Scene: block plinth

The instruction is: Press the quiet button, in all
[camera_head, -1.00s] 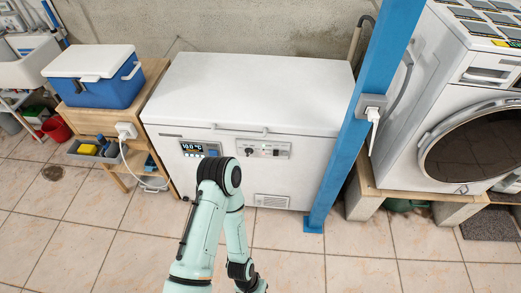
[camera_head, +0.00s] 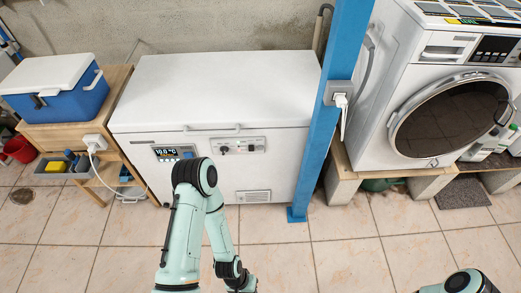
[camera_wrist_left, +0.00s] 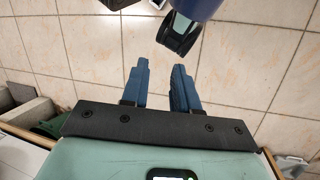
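A white chest freezer (camera_head: 220,85) stands against the back wall. Its front has a small panel with a lit display (camera_head: 167,152) reading about 10.0 °C. Right of this is a grey panel (camera_head: 238,146) with small controls. A washing machine (camera_head: 382,130) at the right has a dark control panel (camera_head: 493,48). I cannot tell which control is the quiet button. My left arm stands before the freezer; its gripper is not visible in the head view. In the left wrist view, my left gripper (camera_wrist_left: 160,78) is open and empty above floor tiles. My right gripper is not in view.
A blue post (camera_head: 325,110) with a socket and plug (camera_head: 340,95) stands between freezer and washing machine. A blue cooler (camera_head: 62,95) sits on a wooden stand (camera_head: 118,85) at the left. The tiled floor (camera_head: 350,250) in front is clear.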

